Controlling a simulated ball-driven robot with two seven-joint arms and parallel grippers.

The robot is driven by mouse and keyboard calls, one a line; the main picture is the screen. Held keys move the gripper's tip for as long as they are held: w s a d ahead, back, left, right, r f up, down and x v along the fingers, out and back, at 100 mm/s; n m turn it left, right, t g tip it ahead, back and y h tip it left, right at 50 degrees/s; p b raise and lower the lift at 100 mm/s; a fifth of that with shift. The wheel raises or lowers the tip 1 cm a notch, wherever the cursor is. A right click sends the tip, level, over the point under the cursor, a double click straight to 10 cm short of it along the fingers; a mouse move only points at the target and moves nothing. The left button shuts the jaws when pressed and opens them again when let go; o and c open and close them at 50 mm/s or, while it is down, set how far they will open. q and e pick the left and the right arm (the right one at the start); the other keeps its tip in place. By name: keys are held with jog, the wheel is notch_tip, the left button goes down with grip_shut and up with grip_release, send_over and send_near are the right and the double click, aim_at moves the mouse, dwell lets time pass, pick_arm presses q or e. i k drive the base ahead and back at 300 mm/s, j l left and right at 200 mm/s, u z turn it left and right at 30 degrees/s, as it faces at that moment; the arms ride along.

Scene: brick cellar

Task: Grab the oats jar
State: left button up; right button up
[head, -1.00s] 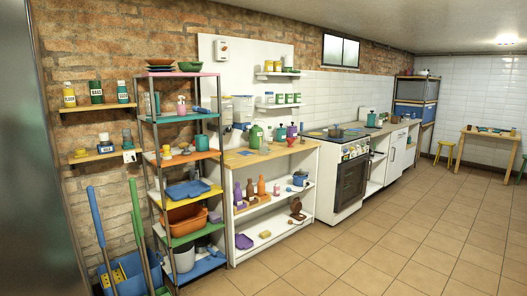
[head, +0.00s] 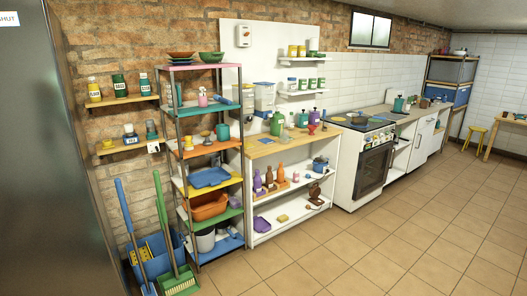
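I cannot pick out an oats jar for certain, as most labels are too small to read. Yellow jars (head: 293,51) and a green-and-white jar row (head: 305,83) stand on two small white wall shelves above the counter. Clear containers with pale contents (head: 264,96) are behind the left end of the wooden counter. Yellow, green and teal labelled containers (head: 119,86) stand on the upper left wall shelf. Neither of my grippers is in view.
A rack with coloured shelves (head: 205,148) stands left of the wooden counter (head: 280,143). A white stove (head: 362,165) is further right. The tiled floor (head: 400,240) is clear.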

aim_at(284, 139)
jog(key=i+l+z, duration=0.3)
jog(key=i, duration=0.95)
jog(key=i+z, duration=0.3)
jog(key=i, duration=0.95)
